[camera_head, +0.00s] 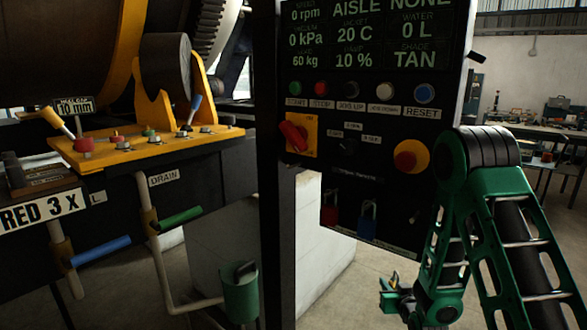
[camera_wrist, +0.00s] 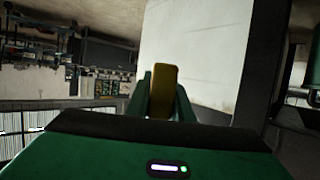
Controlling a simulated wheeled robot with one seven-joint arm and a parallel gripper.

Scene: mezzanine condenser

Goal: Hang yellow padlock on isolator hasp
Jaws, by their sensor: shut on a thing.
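My gripper (camera_head: 390,288) is low at the right of the head view, below and to the right of the control panel. In the wrist view, its two green fingers (camera_wrist: 164,98) are shut on the yellow padlock (camera_wrist: 163,82), which sticks up between them. The padlock's shackle cannot be made out. In the head view only a small yellowish bit (camera_head: 394,277) shows at the fingers. The isolator (camera_head: 293,136) is a red rotary handle on a yellow plate at the panel's left edge, up and left of my gripper and well apart from it. Its hasp is too small to tell.
A red padlock (camera_head: 330,212) and a blue padlock (camera_head: 368,218) hang low on the panel (camera_head: 350,180). A dark post (camera_head: 270,200) runs down its left side. Blue (camera_head: 100,252) and green (camera_head: 181,218) valve handles stick out at left. A workbench (camera_head: 540,130) stands behind at right.

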